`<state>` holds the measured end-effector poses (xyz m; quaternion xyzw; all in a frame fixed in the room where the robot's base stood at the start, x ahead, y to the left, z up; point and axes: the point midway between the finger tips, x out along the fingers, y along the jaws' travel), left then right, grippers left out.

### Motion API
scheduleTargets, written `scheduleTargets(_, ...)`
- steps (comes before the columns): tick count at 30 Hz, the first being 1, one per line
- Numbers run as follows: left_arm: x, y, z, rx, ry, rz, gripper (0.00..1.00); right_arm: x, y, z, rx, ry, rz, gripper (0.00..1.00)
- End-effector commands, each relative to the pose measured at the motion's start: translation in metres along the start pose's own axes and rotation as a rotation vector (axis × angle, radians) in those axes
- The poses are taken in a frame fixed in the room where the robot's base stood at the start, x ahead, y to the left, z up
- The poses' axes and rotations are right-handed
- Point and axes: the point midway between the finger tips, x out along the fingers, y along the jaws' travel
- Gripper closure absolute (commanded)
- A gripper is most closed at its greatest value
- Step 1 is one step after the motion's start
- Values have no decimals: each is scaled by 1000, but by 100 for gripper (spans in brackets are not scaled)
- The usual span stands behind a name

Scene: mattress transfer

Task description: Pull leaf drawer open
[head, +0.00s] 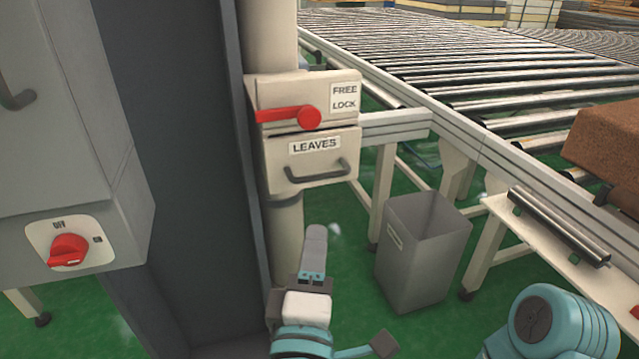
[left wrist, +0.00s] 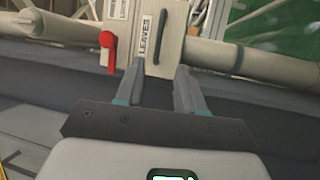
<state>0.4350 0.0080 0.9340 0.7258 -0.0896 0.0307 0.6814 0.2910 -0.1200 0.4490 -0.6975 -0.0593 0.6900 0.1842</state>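The leaf drawer (head: 310,163) is a beige box labelled LEAVES, set on a beige vertical pipe, with a dark bar handle (head: 317,172) on its front. The drawer looks shut. My left gripper (head: 315,238) is below the drawer, pointing up toward it and apart from the handle. In the left wrist view the two fingers (left wrist: 158,78) are spread with nothing between them. The drawer (left wrist: 170,60) and its handle (left wrist: 158,41) lie just beyond the fingertips there. My right arm shows at lower right, but its gripper is out of view.
A red lever (head: 290,116) sits above the drawer beside FREE and LOCK labels. A grey cabinet with a red switch (head: 68,249) stands at left. A grey bin (head: 422,250) stands right of my left gripper. A roller conveyor (head: 480,80) and brown block (head: 610,145) are beyond.

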Motion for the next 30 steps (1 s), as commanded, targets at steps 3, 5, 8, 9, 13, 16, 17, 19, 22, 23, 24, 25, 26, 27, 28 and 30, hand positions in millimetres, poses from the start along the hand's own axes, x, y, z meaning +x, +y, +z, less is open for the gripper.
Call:
scheduleTargets(3,24,1,-3,1,6,-1,62,-3,-1,0,0,0,0,57)
scheduleTargets(5,39,0,-3,2,7,-2,62,-4,-2,0,0,0,0,57)
scheduleTargets(8,64,0,-4,2,8,-2,62,-6,-2,0,0,0,0,57)
scheduleTargets(9,74,0,-5,3,8,-2,62,-6,-2,0,0,0,0,57)
scheduleTargets(13,105,0,-6,3,8,-2,62,-8,-3,0,0,0,0,57)
scheduleTargets(16,126,0,-6,3,7,-1,62,-10,-4,0,0,0,0,57)
scheduleTargets(17,131,-1,-6,3,7,-2,62,-10,-4,0,0,0,0,57)
scheduleTargets(19,140,0,-6,2,7,-1,62,-11,-4,0,0,0,0,57)
scheduleTargets(22,150,-1,-6,3,5,-3,62,-11,-4,0,0,0,0,57)
scheduleTargets(23,152,-1,-6,3,6,-2,62,-12,-4,0,0,0,0,57)
scheduleTargets(24,153,-1,-6,3,6,-1,62,-12,-4,0,0,0,0,57)
scheduleTargets(25,154,-1,-6,3,5,-1,62,-12,-4,0,0,0,0,57)
scheduleTargets(26,155,-1,-6,3,5,-1,62,-12,-4,0,0,0,0,57)
scheduleTargets(27,155,-1,-6,3,5,-1,62,-12,-4,0,0,0,0,57)
scheduleTargets(28,155,-1,-6,3,5,-1,62,-12,-4,0,0,0,0,57)
scheduleTargets(30,155,-1,-6,3,4,-1,62,-12,-4,0,0,0,0,57)
